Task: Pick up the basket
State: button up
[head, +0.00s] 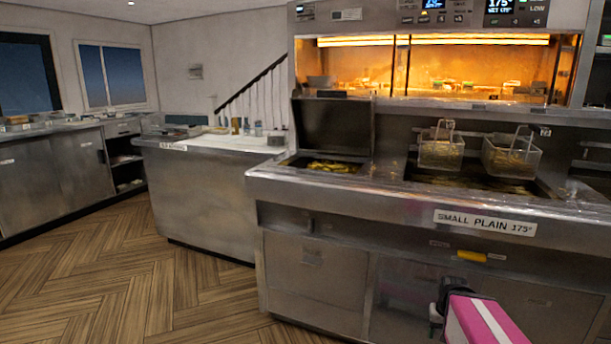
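Two wire fry baskets hang above the fryer at the right in the head view. The left basket (440,153) is the smaller-looking one, with its handle standing up at the back. The right basket (511,160) is wider, slightly tilted, with its handle also rising at the back. Both are apart from my arm. A pink, white and black part of my arm shows at the bottom right, in front of the fryer cabinet and well below the baskets. No gripper fingers can be made out.
The steel fryer front (420,205) with a "SMALL PLAIN 175°" label (485,223) stands between my arm and the baskets. An open-lidded bin of yellow food (331,166) is to their left. A lit warming cabinet (440,75) is behind. The wooden floor (130,275) at left is clear.

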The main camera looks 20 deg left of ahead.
aim_at(503, 155)
jog(key=i+j+u, duration=0.1)
jog(key=j, duration=0.3)
jog(key=i+j, duration=0.25)
jog(key=j, duration=0.15)
jog(key=i+j+u, duration=0.15)
jog(key=j, duration=0.25)
jog(key=i+j, duration=0.25)
jog(key=j, duration=0.15)
jog(key=z, duration=1.45)
jog(key=i+l+u, duration=0.1)
jog(key=l+u, duration=0.15)
jog(key=l, duration=0.15)
jog(key=i+l+u, duration=0.2)
jog(key=l, duration=0.25)
jog(key=l+u, duration=0.25)
jog(key=l, duration=0.15)
